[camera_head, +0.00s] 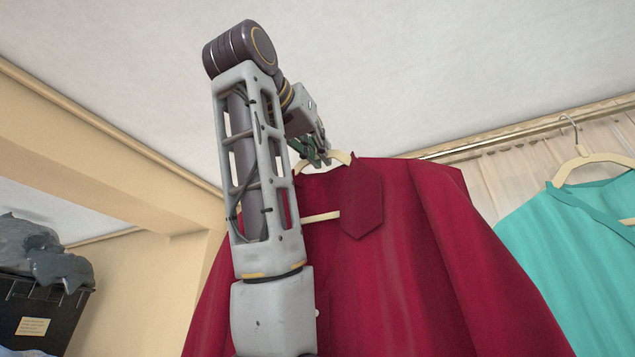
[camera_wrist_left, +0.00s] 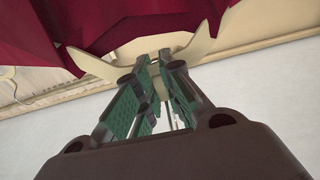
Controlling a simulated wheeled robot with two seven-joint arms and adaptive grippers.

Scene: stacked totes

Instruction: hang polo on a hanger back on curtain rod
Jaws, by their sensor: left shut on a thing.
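The dark red polo (camera_head: 400,245) hangs on a cream hanger (camera_head: 341,157) in the head view, in front of the curtain. My left gripper (camera_head: 322,158) is shut on the hanger at its top middle. The left wrist view shows the green-padded fingers (camera_wrist_left: 160,75) at the neck of the hanger (camera_wrist_left: 110,68), with the red polo (camera_wrist_left: 130,18) beyond. The curtain rod (camera_head: 520,132) runs along the top of the wall at right, behind the polo. The hanger's hook is mostly hidden by my fingers, so I cannot tell whether it touches the rod.
A teal shirt (camera_head: 575,245) on a cream hanger (camera_head: 590,160) hangs from the rod at right. A pale curtain (camera_head: 500,180) hangs behind. A black bin (camera_head: 40,310) with grey bags (camera_head: 45,255) stands at lower left. The ceiling is close above my arm.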

